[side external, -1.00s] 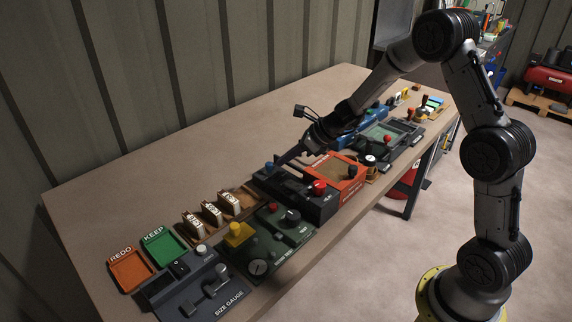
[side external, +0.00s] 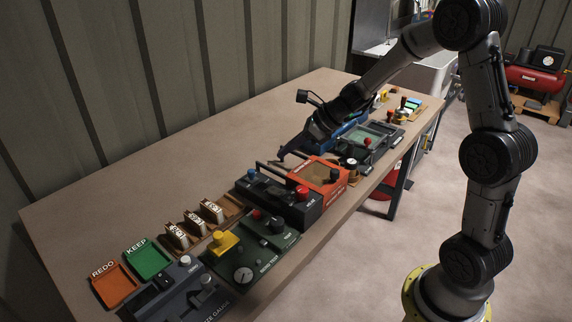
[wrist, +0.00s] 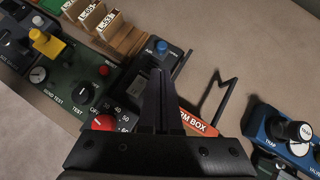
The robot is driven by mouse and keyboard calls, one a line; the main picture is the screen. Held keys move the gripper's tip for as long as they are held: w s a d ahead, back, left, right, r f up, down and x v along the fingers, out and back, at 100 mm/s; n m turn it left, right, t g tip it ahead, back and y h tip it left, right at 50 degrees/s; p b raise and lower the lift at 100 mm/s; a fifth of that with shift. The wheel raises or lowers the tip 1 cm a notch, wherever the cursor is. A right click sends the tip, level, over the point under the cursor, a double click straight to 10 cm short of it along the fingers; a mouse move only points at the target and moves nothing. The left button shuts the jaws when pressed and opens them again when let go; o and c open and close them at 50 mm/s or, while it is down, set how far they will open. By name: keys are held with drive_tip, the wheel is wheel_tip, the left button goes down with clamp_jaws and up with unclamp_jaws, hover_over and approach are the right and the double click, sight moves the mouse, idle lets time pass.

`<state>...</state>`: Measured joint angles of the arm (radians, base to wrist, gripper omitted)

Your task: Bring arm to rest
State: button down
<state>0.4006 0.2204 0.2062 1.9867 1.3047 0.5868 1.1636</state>
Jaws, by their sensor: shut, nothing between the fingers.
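My gripper (side external: 282,155) is shut and empty, above the far side of the workbench devices. In the wrist view its closed fingers (wrist: 157,75) point over a black device (wrist: 128,78) with a blue knob (wrist: 161,46) marked AIR and a red knob (wrist: 103,122). In the side view the fingertips are right of that blue knob (side external: 251,173), near the black handle of an orange box (side external: 318,178). I cannot tell the exact height above them. The arm reaches in from the right, bent at the elbow.
The bench (side external: 130,190) has bare room along its wall side. A green test panel (side external: 262,243), labelled wooden blocks (side external: 194,222), green KEEP tray (side external: 148,260) and orange REDO tray (side external: 114,286) line the near end. A blue device (wrist: 292,140) is right in the wrist view.

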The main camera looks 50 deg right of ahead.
drive_tip(key=s+a+r+n+t, duration=0.1)
drive_tip(key=s+a+r+n, duration=0.25)
drive_tip(key=a+r, duration=0.5)
drive_tip(key=s+a+r+n+y, duration=0.1)
drive_tip(key=s+a+r+n, duration=0.4)
drive_tip(key=s+n, duration=0.5)
drive_tip(key=s+d+f+n+g+h, duration=0.1)
drive_tip(key=s+d+f+n+h, duration=0.1)
drive_tip(key=s+n, duration=0.6)
drive_tip(key=s+d+f+n+g+h, duration=0.2)
drive_tip(key=s+d+n+h, duration=0.1)
drive_tip(key=s+n, duration=0.5)
drive_tip(key=shift+s+d+f+n, duration=0.2)
drive_tip(key=shift+s+d+n, duration=0.2)
drive_tip(key=shift+d, duration=0.4)
